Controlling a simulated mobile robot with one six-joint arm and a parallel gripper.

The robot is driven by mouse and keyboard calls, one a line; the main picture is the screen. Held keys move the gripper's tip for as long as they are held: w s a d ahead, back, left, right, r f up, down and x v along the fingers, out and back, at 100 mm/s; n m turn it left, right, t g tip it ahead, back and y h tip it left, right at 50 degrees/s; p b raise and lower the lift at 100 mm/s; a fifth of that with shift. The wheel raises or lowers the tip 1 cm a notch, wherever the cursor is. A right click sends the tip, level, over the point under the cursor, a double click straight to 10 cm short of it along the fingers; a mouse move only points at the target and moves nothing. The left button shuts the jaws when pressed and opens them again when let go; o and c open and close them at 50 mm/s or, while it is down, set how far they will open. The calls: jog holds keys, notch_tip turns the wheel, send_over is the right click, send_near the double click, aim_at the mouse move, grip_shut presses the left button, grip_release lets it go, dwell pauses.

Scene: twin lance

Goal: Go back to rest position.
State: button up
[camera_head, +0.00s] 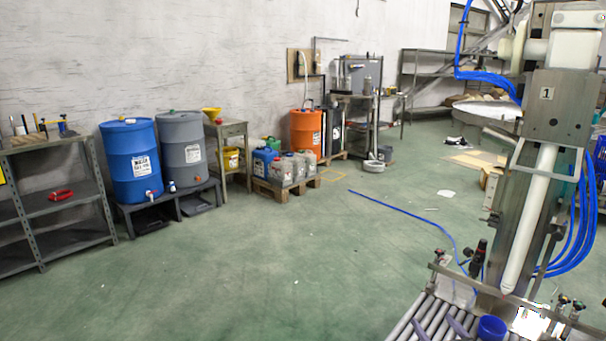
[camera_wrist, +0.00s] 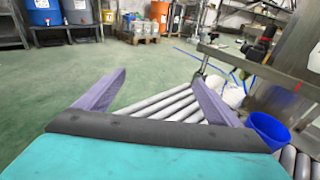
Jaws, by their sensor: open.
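My gripper (camera_wrist: 158,80) shows in the wrist view as two purple fingers spread well apart, with nothing between them. Rollers and floor show through the gap. In the head view its purple fingers (camera_head: 440,325) just enter at the bottom edge, over the roller conveyor (camera_head: 403,330). A blue cup (camera_head: 491,327) is close to the right of the fingers. The rest of my arm is out of the head view.
A steel filling machine with a white lance (camera_head: 531,215) stands over the conveyor at right. A blue hose (camera_head: 400,210) lies on the green floor. Blue (camera_head: 131,160) and grey (camera_head: 183,150) drums and a shelf (camera_head: 60,205) line the wall. The middle floor is clear.

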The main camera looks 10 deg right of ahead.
jog(key=w+a+f+n+g+y+p, duration=0.1)
jog(key=w+a+n+y+p, duration=0.1)
jog(key=a, duration=0.5)
jog(key=w+a+f+n+g+y+p, duration=0.1)
jog(key=w+a+n+y+p, duration=0.1)
jog(key=a, duration=0.5)
jog(key=s+a+f+n+g+y+p, duration=0.2)
jog(key=s+a+n+g+p, duration=0.15)
jog(key=a, duration=0.65)
jog(key=s+a+f+n+g+y+p, duration=0.2)
jog(key=a+n, duration=0.2)
jog(key=a, duration=0.6)
jog(key=s+a+f+n+g+y+p, duration=0.2)
jog(key=s+a+n+g, duration=0.15)
jog(key=a, duration=0.65)
jog(key=s+a+f+n+g+h+p, duration=0.1)
jog(key=s+a+f+n+g+p, duration=0.15)
jog(key=s+a+n, duration=0.4)
jog(key=s+a+f+n+g+h+p, duration=0.1)
jog(key=s+f+n+g+p, duration=0.2)
jog(key=s, duration=0.6)
jog(key=s+d+n+g+h, duration=0.5)
jog(key=s+d+n+h, duration=0.1)
jog(key=s+d+n, duration=0.5)
jog(key=shift+s+d+f+n, duration=0.25)
jog(key=shift+d+n, duration=0.2)
jog(key=shift+n, duration=0.5)
jog(key=shift+g, duration=0.25)
